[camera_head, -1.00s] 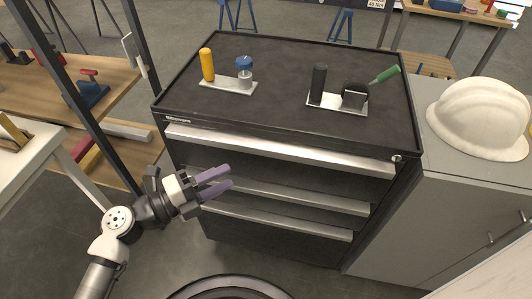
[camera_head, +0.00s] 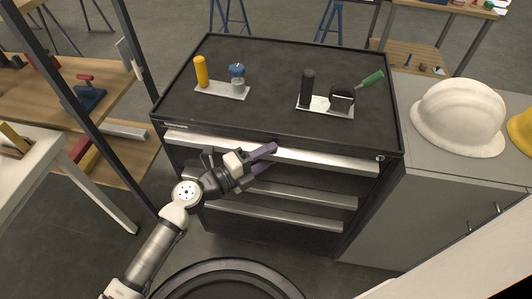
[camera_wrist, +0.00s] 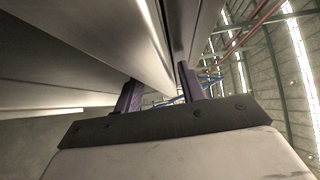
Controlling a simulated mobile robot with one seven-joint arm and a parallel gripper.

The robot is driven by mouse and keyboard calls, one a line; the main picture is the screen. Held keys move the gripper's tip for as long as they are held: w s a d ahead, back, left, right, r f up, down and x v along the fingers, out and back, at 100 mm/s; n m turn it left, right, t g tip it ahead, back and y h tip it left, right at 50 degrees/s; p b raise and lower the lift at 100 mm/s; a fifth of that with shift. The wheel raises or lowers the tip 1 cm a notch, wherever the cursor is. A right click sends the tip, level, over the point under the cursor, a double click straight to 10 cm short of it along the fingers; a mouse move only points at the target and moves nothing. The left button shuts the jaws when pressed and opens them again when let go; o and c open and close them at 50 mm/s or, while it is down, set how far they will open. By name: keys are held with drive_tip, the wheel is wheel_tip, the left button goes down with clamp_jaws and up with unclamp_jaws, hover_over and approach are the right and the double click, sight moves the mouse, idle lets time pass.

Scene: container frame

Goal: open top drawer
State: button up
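The black tool cabinet (camera_head: 285,85) stands in front of me with several drawers, each with a long silver handle strip. The top drawer's handle (camera_head: 325,160) runs across the front just under the cabinet top, and this drawer looks closed. My gripper (camera_head: 264,157) is at the middle of this handle, with its purple fingers apart. The upper finger overlaps the handle and the lower finger is below it. In the wrist view, a silver edge (camera_wrist: 148,45) extends between the two spread fingers (camera_wrist: 159,91). I cannot tell whether either finger touches it.
Lower drawer handles (camera_head: 285,188) lie just under my gripper. A yellow-handled tool (camera_head: 201,71), a blue-topped item (camera_head: 237,74) and a black and green tool set (camera_head: 340,95) rest on top. A white helmet (camera_head: 458,117) sits on the grey cabinet at right. Shelving stands at left.

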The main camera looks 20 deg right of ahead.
clamp_jaws()
drive_tip(key=shift+f, duration=0.15)
